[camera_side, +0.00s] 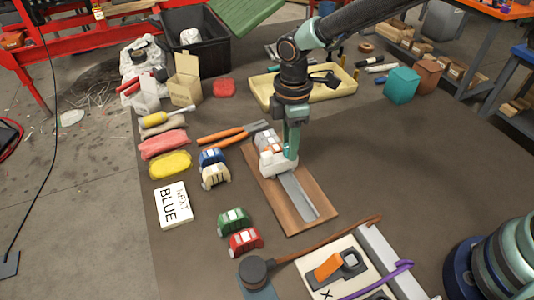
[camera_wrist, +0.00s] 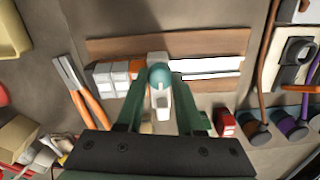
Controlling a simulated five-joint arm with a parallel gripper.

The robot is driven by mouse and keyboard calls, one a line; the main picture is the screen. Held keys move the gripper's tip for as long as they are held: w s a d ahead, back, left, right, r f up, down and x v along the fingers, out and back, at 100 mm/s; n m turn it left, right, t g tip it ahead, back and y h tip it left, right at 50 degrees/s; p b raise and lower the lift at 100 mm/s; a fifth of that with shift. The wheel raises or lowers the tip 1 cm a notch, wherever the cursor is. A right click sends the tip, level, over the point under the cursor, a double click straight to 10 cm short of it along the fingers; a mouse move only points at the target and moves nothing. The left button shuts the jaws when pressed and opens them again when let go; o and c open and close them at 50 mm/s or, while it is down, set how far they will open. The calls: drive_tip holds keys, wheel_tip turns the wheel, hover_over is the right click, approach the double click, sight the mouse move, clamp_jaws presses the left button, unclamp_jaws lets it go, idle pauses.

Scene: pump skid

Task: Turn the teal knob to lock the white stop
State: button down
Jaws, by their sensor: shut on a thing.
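The teal knob (camera_wrist: 160,76) shows as a round cap between my fingertips in the wrist view. My gripper (camera_wrist: 159,80) is shut on it, one green finger on each side. The white stop (camera_wrist: 162,100) lies around and below the knob; part of it is hidden by the knob and fingers. In the side view my gripper (camera_side: 290,152) points straight down over the white stop (camera_side: 278,165), and the knob itself is mostly hidden there. The stop sits on a pale metal rail (camera_side: 300,197) on a brown wooden board (camera_side: 322,192). White and orange-brown blocks (camera_wrist: 110,77) stand beside the stop.
Toy cars (camera_side: 215,175) stand left of the board, with a green car (camera_side: 233,221) and a red car (camera_side: 245,241) nearer the front. An orange-handled tool (camera_side: 222,134) and a cream tray (camera_side: 335,95) lie behind.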

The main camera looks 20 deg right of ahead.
drive_tip(key=shift+m, duration=0.3)
drive_tip(key=m, duration=0.3)
drive_tip(key=shift+r+m, duration=0.1)
drive_tip(key=shift+m, duration=0.2)
drive_tip(key=m, duration=0.4)
drive_tip(key=shift+w+m, duration=0.1)
drive_tip(key=shift+m, duration=0.2)
drive_tip(key=m, duration=0.4)
drive_tip(key=shift+d+m, duration=0.1)
drive_tip(key=shift+m, duration=2.5)
drive_tip(key=c, duration=0.5)
unclamp_jaws()
